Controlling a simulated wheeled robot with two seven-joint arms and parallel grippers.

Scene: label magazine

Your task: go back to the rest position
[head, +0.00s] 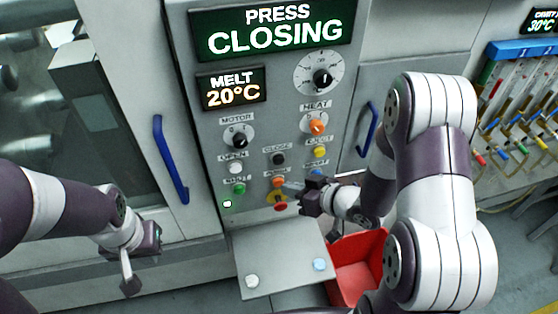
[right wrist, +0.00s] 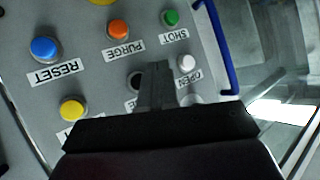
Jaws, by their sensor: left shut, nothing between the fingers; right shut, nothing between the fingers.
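My right gripper (head: 288,185) is shut and empty in front of the control panel (head: 205,140). In the head view its fingertips are beside the orange purge button (head: 278,182). In the right wrist view the shut fingers (right wrist: 156,75) partly cover the black button (right wrist: 134,81); I cannot tell whether they touch the panel. My left gripper (head: 128,285) is shut and empty, hanging low at the left in front of the machine, apart from the panel. The upper display (head: 272,30) reads "PRESS CLOSING".
Blue door handles (head: 170,160) stick out on both sides of the panel. A grey shelf (head: 285,262) with two buttons juts out below it. A red bin (head: 358,268) stands below right, partly behind my right arm. Coloured hoses and valves (head: 520,100) are at far right.

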